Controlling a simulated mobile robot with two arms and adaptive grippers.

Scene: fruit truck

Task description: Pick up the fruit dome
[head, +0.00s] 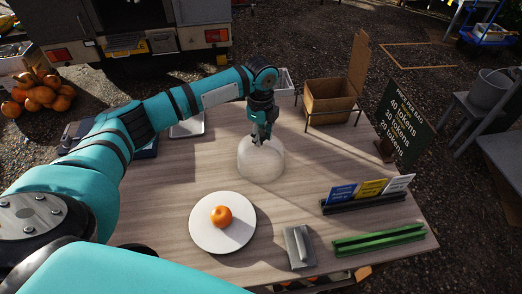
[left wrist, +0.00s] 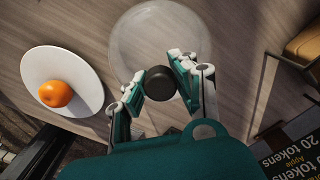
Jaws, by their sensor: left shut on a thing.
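The fruit dome (head: 260,164) is a clear, rounded cover standing on the wooden table, right of and behind the white plate (head: 207,236). In the left wrist view the dome (left wrist: 138,40) shows from above with its black knob (left wrist: 159,84). My left gripper (head: 260,138) is over the top of the dome, shut on the knob; its fingers (left wrist: 159,86) stand on either side of it. An orange (head: 221,216) lies uncovered on the plate. I cannot clearly tell whether the dome's rim touches the table. My right gripper is not in view.
A cardboard box (head: 330,100) stands at the back right near a price sign (head: 404,117). Colored cards (head: 371,188) in a holder, a green rail (head: 378,240) and a grey metal tool (head: 298,247) lie at the front right. Bare table surrounds the dome.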

